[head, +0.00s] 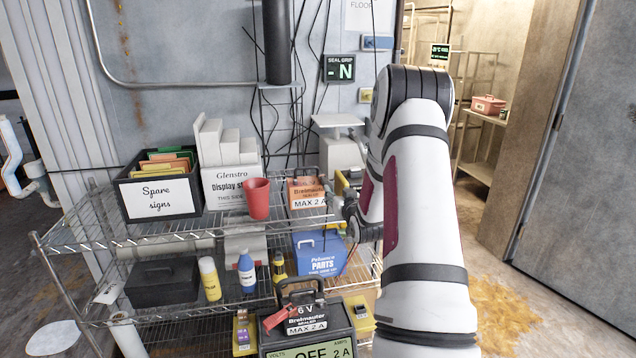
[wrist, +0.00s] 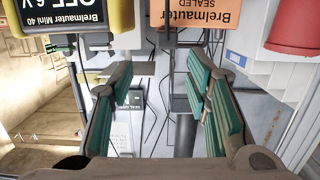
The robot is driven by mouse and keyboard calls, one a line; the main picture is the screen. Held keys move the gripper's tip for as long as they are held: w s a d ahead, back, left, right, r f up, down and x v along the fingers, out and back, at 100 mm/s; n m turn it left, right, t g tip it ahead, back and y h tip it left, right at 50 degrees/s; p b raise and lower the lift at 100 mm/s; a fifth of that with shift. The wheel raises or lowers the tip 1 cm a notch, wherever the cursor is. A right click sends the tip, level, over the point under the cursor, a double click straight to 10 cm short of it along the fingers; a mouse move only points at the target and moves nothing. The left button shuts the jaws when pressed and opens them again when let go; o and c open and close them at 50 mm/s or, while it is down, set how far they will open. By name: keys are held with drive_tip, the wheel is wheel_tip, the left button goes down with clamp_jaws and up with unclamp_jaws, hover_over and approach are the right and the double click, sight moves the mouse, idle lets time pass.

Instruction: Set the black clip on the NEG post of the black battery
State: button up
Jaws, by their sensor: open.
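A battery with an orange and white label (head: 307,192) stands on the upper wire shelf; its orange label shows upside down at the top of the wrist view (wrist: 203,12). Its posts cannot be made out. My gripper (head: 350,215) is just right of this battery, partly hidden by my arm. In the wrist view its green-padded fingers (wrist: 165,105) are spread wide with nothing between them. A yellow charger (wrist: 122,12) reading OFF 6 V is at the upper left there. I cannot pick out the black clip or the NEG marking with certainty.
A red cup (head: 258,199), white boxes (head: 228,187) and a spare-signs bin (head: 158,193) share the upper shelf. Below are a blue parts box (head: 319,254), bottles (head: 246,273) and a large dark charger (head: 306,340) reading OFF. A grey door (head: 585,180) stands at right.

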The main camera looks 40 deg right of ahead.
sight(327, 182)
drive_tip(key=x, duration=0.6)
drive_tip(key=shift+w+a+x, duration=0.1)
drive_tip(key=shift+a+x, duration=0.1)
drive_tip(key=shift+x, duration=1.15)
drive_tip(key=shift+w+a+x, duration=0.15)
drive_tip(key=shift+x, duration=1.2)
drive_tip(key=shift+r, duration=0.1)
clamp_jaws()
